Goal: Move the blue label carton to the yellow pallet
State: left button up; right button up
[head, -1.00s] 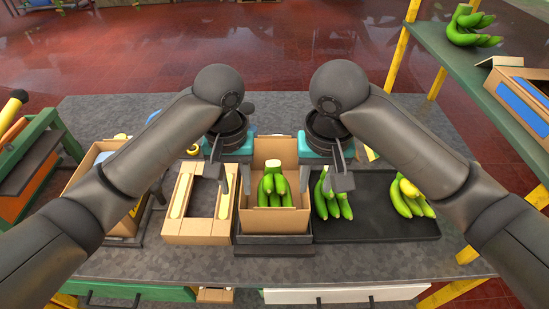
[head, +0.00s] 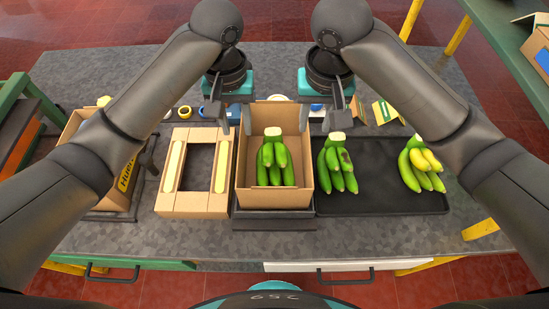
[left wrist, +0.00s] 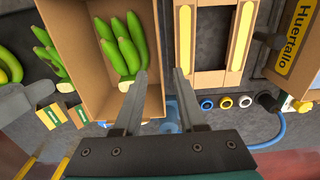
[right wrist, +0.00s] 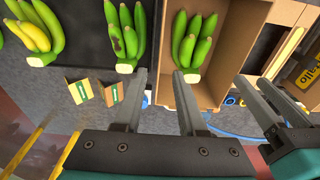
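A carton with a blue panel (head: 541,52) stands on the green shelf at the far right, cut off by the head view's edge. I see no clear yellow pallet. An open carton (head: 311,170) with green bananas (head: 274,162) stands at the middle of the bench; I cannot see a blue label on it. My left gripper (head: 232,122) is open and empty by its far left corner. My right gripper (head: 322,118) is open and empty by its far right corner. The wrist views show gaps between the fingers of the left gripper (left wrist: 160,80) and right gripper (right wrist: 163,78).
A black tray (head: 380,204) with two banana bunches lies right of the middle carton. A cardboard frame (head: 195,208) lies left of it, then a carton with a yellow label (head: 127,173). Tape rolls (head: 185,111) and small cards (head: 384,111) lie behind.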

aim_at(243, 159)
pick_arm(q)
notch_tip(243, 159, down, 14)
jog(key=shift+r, duration=0.1)
pick_arm(e)
jog(key=f, duration=0.4)
jog(key=w+f, duration=0.1)
jog(key=f, duration=0.8)
jog(key=shift+w+f, duration=0.3)
jog(key=shift+f, duration=0.1)
pick_arm(q)
jog(key=shift+c, duration=0.2)
pick_arm(e)
jog(key=shift+c, duration=0.2)
pick_arm(q)
grip_shut()
pick_arm(e)
grip_shut()
jog(key=shift+r, duration=0.1)
